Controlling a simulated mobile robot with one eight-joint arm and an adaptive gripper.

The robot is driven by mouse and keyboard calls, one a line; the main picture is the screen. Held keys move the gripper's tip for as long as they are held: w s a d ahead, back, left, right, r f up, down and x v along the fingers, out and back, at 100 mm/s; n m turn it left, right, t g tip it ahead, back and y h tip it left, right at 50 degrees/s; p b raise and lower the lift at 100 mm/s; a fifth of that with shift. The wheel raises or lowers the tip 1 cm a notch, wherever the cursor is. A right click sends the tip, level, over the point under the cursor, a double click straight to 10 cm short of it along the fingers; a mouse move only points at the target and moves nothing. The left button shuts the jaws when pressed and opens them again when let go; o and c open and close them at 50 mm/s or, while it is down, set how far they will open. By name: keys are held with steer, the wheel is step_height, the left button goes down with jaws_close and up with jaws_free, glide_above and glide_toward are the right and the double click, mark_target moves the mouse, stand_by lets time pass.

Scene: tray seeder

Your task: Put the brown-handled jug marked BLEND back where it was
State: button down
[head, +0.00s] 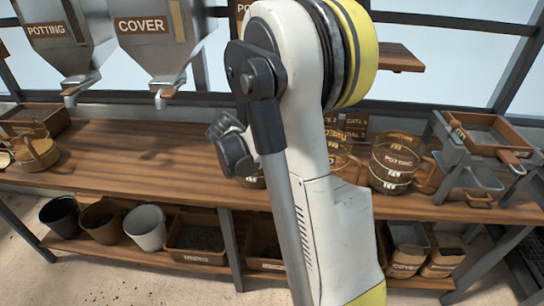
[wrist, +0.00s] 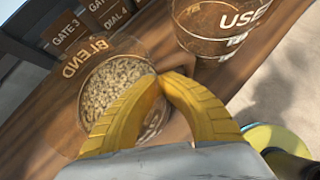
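The jug marked BLEND (wrist: 78,62) is clear-walled and full of pale grains. It fills the left middle of the wrist view. My gripper (wrist: 168,80) is at its handle side, with its two yellow fingers curved in and their tips together. A brown handle (wrist: 178,130) shows between the fingers, so they appear shut on it. Whether the jug rests on the bench or hangs just above it I cannot tell.
A jug marked USE (wrist: 222,28) stands close by. Signs reading GATE 3 (wrist: 68,35) and DIAL 4 (wrist: 118,18) are behind. A POTTING jug (head: 393,165) and a raised tray stand (head: 450,150) are on the right. The left bench (head: 130,150) is mostly clear under the hoppers (head: 150,55).

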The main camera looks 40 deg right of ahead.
steer(key=shift+r, duration=0.1)
steer(key=c, duration=1.6)
jaws_free()
steer(key=p+v, duration=0.4)
steer(key=v, duration=0.7)
steer(key=s+a+r+m+t+y, duration=0.2)
steer(key=s+a+m+y, duration=0.1)
steer(key=a+m, duration=0.3)
steer(key=s+a+r+m+t+y, duration=0.1)
steer(key=s+a+m+t+y, duration=0.1)
steer(key=s+a+m, duration=0.4)
steer(key=s+a+r+m+t+y, duration=0.2)
steer(key=s+a+m+y, duration=0.2)
steer(key=a, duration=0.8)
steer(key=shift+s+a+r+m, duration=0.1)
steer(key=shift+s+r+m, duration=0.15)
steer(key=shift+m, duration=0.35)
steer(key=shift+s+a+r+m, duration=0.15)
steer(key=shift+s+m, duration=0.2)
steer(key=shift+m, duration=0.25)
